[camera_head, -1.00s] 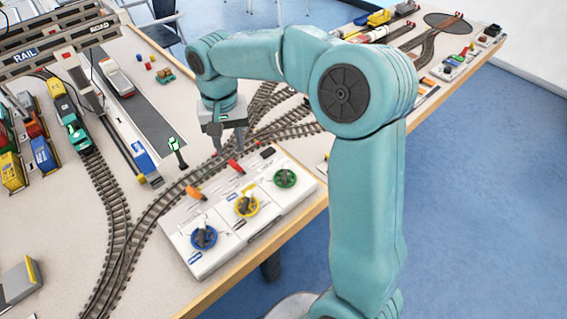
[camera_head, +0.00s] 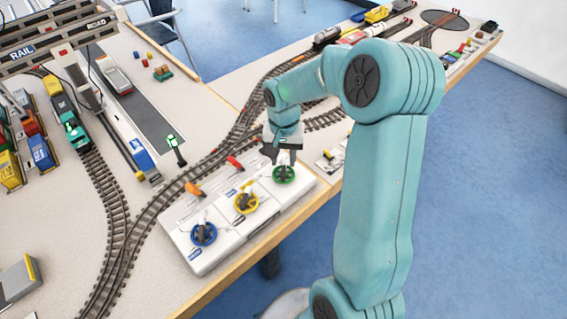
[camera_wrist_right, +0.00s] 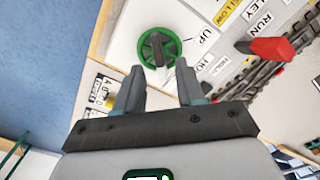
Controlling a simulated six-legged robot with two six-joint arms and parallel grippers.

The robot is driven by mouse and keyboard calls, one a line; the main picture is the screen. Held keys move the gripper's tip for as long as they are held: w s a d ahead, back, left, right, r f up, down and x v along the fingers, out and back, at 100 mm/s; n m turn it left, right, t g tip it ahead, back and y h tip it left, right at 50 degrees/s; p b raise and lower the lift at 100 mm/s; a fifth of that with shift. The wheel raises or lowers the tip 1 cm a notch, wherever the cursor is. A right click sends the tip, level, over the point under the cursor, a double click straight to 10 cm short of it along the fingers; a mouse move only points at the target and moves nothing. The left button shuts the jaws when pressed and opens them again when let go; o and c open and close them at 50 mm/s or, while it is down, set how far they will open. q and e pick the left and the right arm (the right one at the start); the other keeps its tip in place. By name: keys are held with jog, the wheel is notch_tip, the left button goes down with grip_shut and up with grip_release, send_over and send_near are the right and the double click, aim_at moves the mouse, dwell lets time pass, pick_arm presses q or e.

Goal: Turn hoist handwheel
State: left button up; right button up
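The green handwheel (camera_head: 284,174) sits at the right end of the white control panel (camera_head: 222,246), with a dark crossbar over its centre. It also shows in the right wrist view (camera_wrist_right: 150,38), by labels reading "UP" and "HO", the latter partly hidden. My right gripper (camera_head: 282,158) hangs just above and behind this wheel. In the right wrist view its two fingers (camera_wrist_right: 160,72) are apart with nothing between them, and the wheel lies beyond the tips. Contact with the wheel is not visible. My left gripper is not in view.
A yellow handwheel (camera_head: 246,203) and a blue handwheel (camera_head: 204,234) sit further left on the panel. A red lever (camera_head: 235,163) and an orange lever (camera_head: 194,189) stand behind them. Railway track (camera_head: 150,215) runs behind the panel; the table edge lies in front.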

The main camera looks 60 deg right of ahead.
aim_at(284, 172)
jog(key=shift+f, duration=1.45)
grip_shut()
